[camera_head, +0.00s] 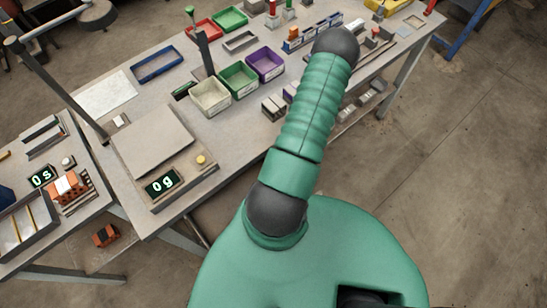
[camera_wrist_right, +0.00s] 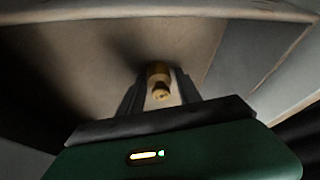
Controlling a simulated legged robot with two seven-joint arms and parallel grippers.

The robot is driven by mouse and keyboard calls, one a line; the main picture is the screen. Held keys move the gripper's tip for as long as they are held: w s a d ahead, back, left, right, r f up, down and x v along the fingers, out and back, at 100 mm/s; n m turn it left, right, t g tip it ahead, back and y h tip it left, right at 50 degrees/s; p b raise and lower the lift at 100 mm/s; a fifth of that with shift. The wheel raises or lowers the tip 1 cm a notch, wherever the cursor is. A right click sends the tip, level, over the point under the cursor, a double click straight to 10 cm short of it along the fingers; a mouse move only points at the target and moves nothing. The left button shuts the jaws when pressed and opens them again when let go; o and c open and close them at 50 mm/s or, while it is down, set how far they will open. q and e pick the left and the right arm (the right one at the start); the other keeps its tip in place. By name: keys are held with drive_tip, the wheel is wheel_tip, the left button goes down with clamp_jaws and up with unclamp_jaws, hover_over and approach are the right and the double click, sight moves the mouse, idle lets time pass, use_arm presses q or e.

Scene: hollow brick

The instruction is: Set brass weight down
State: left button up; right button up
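In the right wrist view my right gripper (camera_wrist_right: 159,85) has its two dark fingers closed around a small brass weight (camera_wrist_right: 160,93). The surface behind it is dim, and I cannot tell whether the weight touches it. In the head view neither gripper shows; a green arm link of mine reaches over the bench and ends at a dark joint. A flat scale (camera_head: 153,140) stands at the bench's near left, its plate bare and its display (camera_head: 164,183) reading 0 g. A small brass-coloured round piece (camera_head: 201,160) is at the scale's right front corner.
Cream (camera_head: 210,97), green (camera_head: 238,79) and purple (camera_head: 265,64) bins stand right of the scale. A blue tray (camera_head: 157,64) lies behind it. A side table at left holds a timer (camera_head: 42,177) and a brick (camera_head: 69,186). Another orange brick (camera_head: 105,235) lies below.

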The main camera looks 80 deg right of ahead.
drive_tip(key=shift+o, duration=0.9)
drive_tip(key=p+v, duration=0.3)
drive_tip(key=v, duration=0.9)
drive_tip(key=shift+r, duration=0.15)
